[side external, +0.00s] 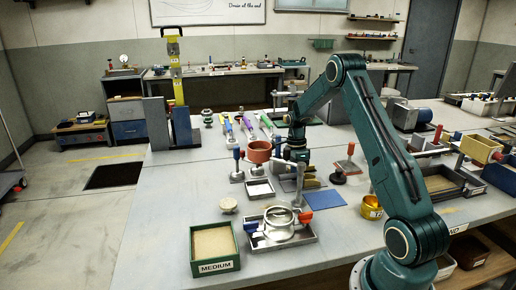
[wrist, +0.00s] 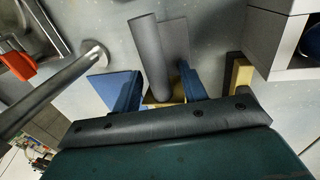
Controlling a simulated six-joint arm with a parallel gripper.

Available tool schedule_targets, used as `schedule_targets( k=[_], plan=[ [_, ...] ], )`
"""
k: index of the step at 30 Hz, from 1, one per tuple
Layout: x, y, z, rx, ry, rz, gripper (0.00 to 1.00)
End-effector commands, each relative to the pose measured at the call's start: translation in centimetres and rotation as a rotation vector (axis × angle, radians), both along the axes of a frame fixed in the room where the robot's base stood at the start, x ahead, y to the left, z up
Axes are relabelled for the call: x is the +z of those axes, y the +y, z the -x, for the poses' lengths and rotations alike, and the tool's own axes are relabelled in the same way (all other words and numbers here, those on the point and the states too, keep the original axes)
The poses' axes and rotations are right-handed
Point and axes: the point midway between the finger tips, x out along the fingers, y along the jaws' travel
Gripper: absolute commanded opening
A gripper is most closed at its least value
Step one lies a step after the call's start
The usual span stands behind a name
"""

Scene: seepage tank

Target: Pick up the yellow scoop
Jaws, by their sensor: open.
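My gripper (side external: 298,166) points down low over the middle of the bench, behind the blue mat (side external: 323,199). In the wrist view its two blue fingers (wrist: 160,84) stand apart. A small yellow piece (wrist: 166,97) shows between them, beside a dark grey cylinder (wrist: 150,55) and a grey plate (wrist: 174,42). Most of the yellow piece is hidden by the gripper body, so I cannot tell its whole shape or whether the fingers touch it. In the side view this spot is partly covered by the gripper and a metal post.
A red bowl on a stand (side external: 259,151) is left of my gripper. A metal pot (side external: 279,222) in a tray and the green MEDIUM box (side external: 214,249) stand in front. A brass ring (side external: 372,207) lies right. The left bench edge is clear.

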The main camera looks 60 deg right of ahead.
Motion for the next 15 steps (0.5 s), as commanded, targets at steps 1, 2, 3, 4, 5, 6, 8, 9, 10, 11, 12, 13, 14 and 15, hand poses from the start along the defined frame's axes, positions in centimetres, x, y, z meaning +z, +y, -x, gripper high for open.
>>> schedule_targets(
  k=[1, 2, 3, 4, 5, 6, 8, 9, 10, 11, 12, 13, 14, 15],
  plan=[
    [0.02, -0.01, -0.01, 0.000, 0.000, 0.000, 0.40],
    [0.02, -0.01, -0.01, 0.000, 0.000, 0.000, 0.35],
    [0.02, -0.01, -0.01, 0.000, 0.000, 0.000, 0.27],
    [0.02, -0.01, -0.01, 0.000, 0.000, 0.000, 0.21],
    [0.02, -0.01, -0.01, 0.000, 0.000, 0.000, 0.15],
    [0.02, -0.01, -0.01, 0.000, 0.000, 0.000, 0.07],
    [0.02, -0.01, -0.01, 0.000, 0.000, 0.000, 0.00],
    [0.02, -0.01, -0.01, 0.000, 0.000, 0.000, 0.00],
    [0.04, -0.01, -0.01, 0.000, 0.000, 0.000, 0.00],
    [0.05, -0.01, -0.01, 0.000, -0.001, 0.001, 0.00],
    [0.05, -0.01, -0.01, 0.000, -0.001, 0.001, 0.00],
    [0.05, -0.01, -0.01, 0.000, -0.001, 0.001, 0.00],
    [0.05, -0.01, -0.01, 0.000, -0.001, 0.001, 0.00],
    [0.05, -0.01, -0.01, 0.000, -0.001, 0.001, 0.00]
  ],
)
